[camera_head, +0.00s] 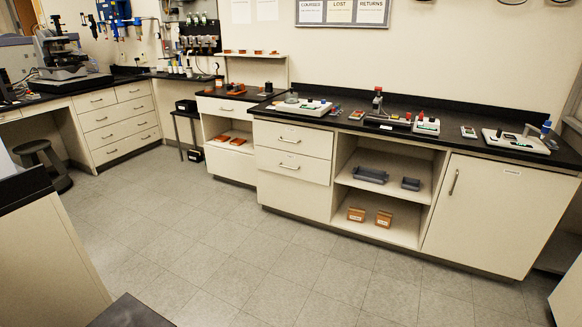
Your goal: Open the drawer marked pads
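Two closed drawers sit one above the other in the near cabinet under the long black counter: an upper drawer (310,144) and a lower drawer (312,171). Each has a cream front and a bar handle, the upper handle (289,140) and the lower handle (289,167). Small marks show near the handles, but they are too small to read, so I cannot tell which drawer is marked pads. More closed drawers (118,117) stand at the far left, their markings also unreadable. My gripper is not in view.
Open shelves (385,212) with grey trays and brown boxes adjoin the drawers on the right, then a closed cabinet door (490,208). Instruments stand on the black counter (345,121). A black stool (45,160) is at left. A cream cabinet (50,265) stands at lower left. The grey floor (215,235) is clear.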

